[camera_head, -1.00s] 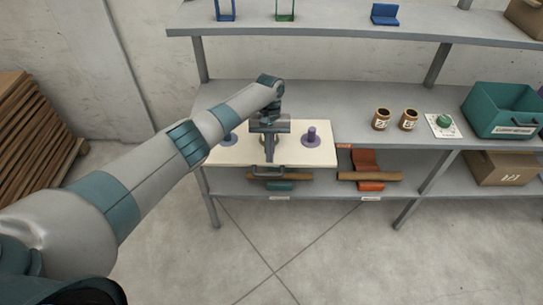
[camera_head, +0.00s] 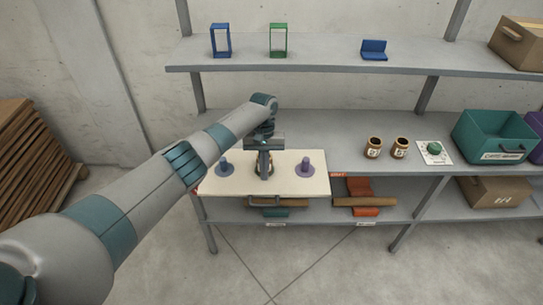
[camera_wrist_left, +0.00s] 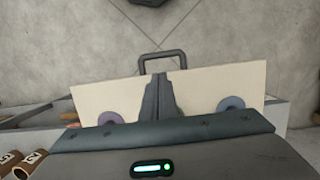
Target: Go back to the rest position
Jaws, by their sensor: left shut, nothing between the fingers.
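My left gripper (camera_head: 264,176) is shut and empty, pointing down over the middle of a cream board (camera_head: 312,185). The board lies on the middle shelf. A blue peg (camera_head: 223,168) stands left of the gripper and a purple peg (camera_head: 305,166) right of it. Something small and brownish shows behind the fingers, mostly hidden. In the left wrist view the closed fingers (camera_wrist_left: 159,98) lie in front of the board (camera_wrist_left: 210,90) and its dark handle (camera_wrist_left: 161,57). I cannot tell whether the fingertips touch anything. My right gripper is not in view.
Blue and green frames (camera_head: 278,41) stand on the upper shelf. Stacked boards (camera_head: 30,150) stand left.

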